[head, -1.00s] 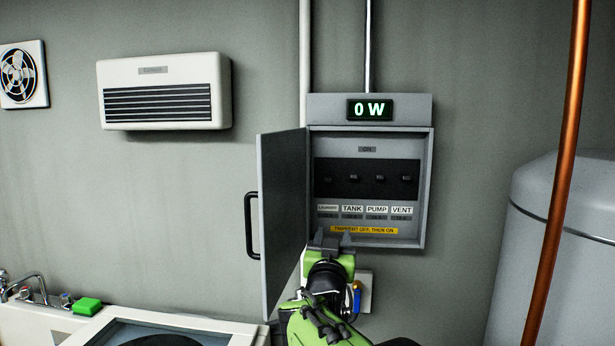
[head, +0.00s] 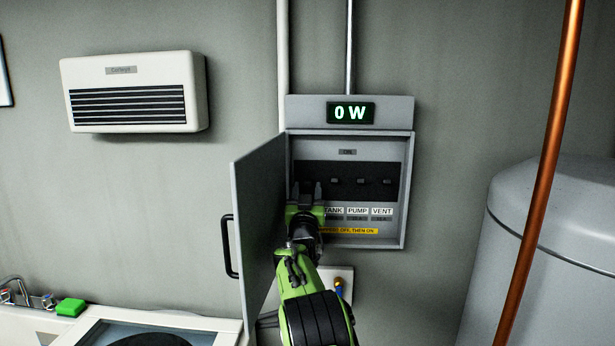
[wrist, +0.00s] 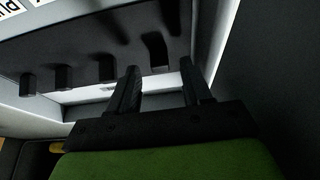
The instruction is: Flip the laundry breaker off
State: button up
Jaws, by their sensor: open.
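The breaker panel (head: 405,170) hangs on the wall with its door (head: 260,220) swung open to the left. My gripper (head: 307,187) is open at the panel's left end, hiding the laundry breaker and its label in the head view. The wrist view looks upside down; there the laundry breaker (wrist: 157,50) is the rightmost dark toggle. My gripper (wrist: 158,66) has its two fingers on either side of the line to that toggle, with nothing held. Whether they touch it I cannot tell. The tank (head: 334,181), pump (head: 361,181) and vent (head: 387,182) toggles show beside it.
The panel door stands close beside my gripper on the left. A lit display (head: 351,112) above the panel reads 0 W. A copper pipe (head: 545,160) and a grey tank (head: 500,250) stand to the right. A yellow strip (head: 360,231) runs below the labels.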

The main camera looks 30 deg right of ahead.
jog(key=shift+p+x, duration=0.35)
jog(key=shift+x, duration=0.7)
jog(key=shift+a, duration=0.1)
